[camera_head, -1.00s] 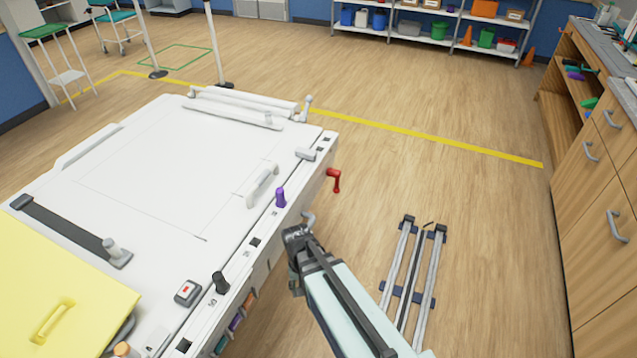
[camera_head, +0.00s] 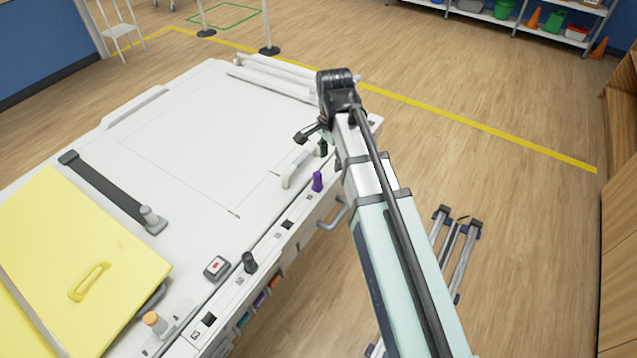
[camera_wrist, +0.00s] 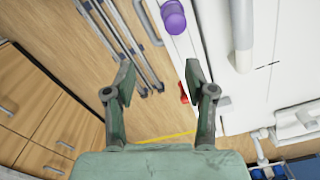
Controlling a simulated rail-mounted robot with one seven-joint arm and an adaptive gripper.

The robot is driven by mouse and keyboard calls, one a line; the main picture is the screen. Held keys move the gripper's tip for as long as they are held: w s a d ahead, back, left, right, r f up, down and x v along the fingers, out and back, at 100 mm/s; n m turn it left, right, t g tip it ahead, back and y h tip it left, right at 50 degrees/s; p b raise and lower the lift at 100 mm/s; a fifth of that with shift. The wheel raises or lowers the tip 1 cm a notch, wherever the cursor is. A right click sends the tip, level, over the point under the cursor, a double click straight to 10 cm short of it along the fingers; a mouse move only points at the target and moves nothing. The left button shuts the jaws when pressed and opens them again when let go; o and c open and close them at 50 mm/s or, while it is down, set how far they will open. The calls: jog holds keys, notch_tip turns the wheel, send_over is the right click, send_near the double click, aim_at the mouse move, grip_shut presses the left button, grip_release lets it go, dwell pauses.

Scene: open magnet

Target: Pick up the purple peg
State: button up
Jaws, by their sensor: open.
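The purple peg (camera_head: 317,181) stands upright in the edge strip of the white table (camera_head: 165,150), beside a white handle. In the wrist view the purple peg (camera_wrist: 173,17) shows at the top, beyond my fingertips and roughly above the gap between them. My gripper (camera_wrist: 158,75) is open and empty, its two fingers apart. In the head view my gripper (camera_head: 310,138) is small and partly hidden by my wrist, above the table's right side and a little beyond the peg. The peg and gripper are apart.
A white handle (camera_head: 297,167) stands close beside the peg. A yellow lid (camera_head: 70,260) covers the left. A red crank (camera_wrist: 184,93) sticks out from the table side.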

aim_at(318, 174)
jog(key=a+r+m, duration=0.3)
jog(key=a+r, duration=0.1)
jog(key=r, duration=0.5)
jog(key=f+p, duration=0.1)
jog(key=f, duration=0.5)
jog(key=f+p, duration=0.2)
jog(key=f, duration=0.4)
jog(key=shift+s+d, duration=0.15)
jog(key=shift+d, duration=0.05)
jog(key=shift+f+p, duration=1.1)
jog(key=shift+f, duration=1.5)
grip_shut()
